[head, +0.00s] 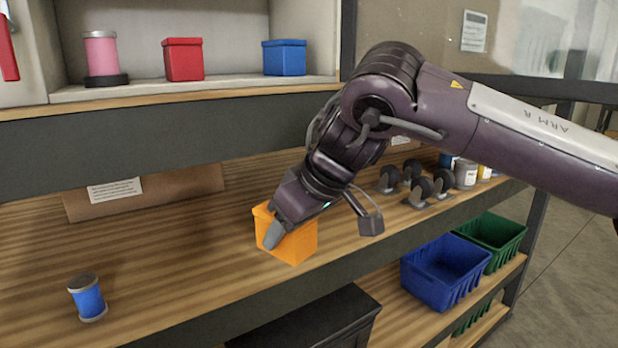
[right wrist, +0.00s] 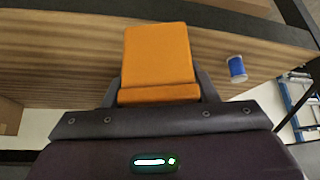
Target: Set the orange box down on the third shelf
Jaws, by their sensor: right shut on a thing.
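The orange box (head: 293,248) is at the middle of the wooden shelf (head: 190,262) in the head view, at or just above its surface; I cannot tell whether it touches. My right gripper (head: 272,228) is shut on the box, with a finger against its near side. In the right wrist view the orange box (right wrist: 158,58) sits between the two fingers of my right gripper (right wrist: 160,92), and the shelf's wood shows behind it. My left gripper is not in view.
A blue spool (head: 87,297) stands on the same shelf at the left. Several casters (head: 412,182) and small jars (head: 465,173) stand at its right end. The upper shelf holds a pink spool (head: 101,55), a red box (head: 183,60) and a blue box (head: 284,57). Blue (head: 440,275) and green bins (head: 497,240) sit below.

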